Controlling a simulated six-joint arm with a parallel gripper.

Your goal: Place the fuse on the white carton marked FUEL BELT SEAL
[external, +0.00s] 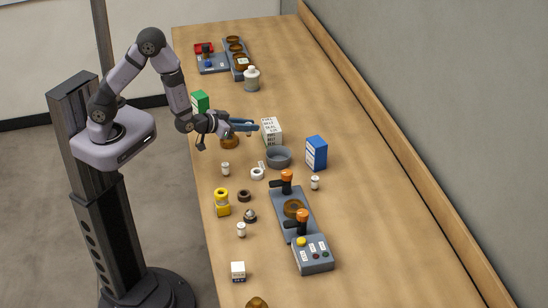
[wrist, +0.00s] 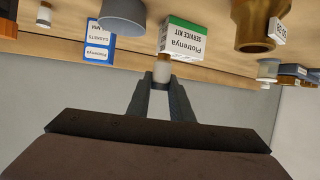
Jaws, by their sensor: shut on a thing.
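My gripper (external: 252,127) is over the table, just left of the white carton (external: 271,131) with dark lettering. In the wrist view my gripper (wrist: 161,82) is shut on the fuse (wrist: 161,72), a small white cylinder with a tan end. The fuse is hard to make out in the external view. The fuse looks apart from the carton, but the gap is unclear.
A grey bowl (external: 279,157) and a blue and white box (external: 316,153) stand close to the white carton. A brass part (external: 229,142) is below my gripper. A green box (external: 200,102) stands at the left edge. Other small white cylinders (external: 225,169) stand nearby.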

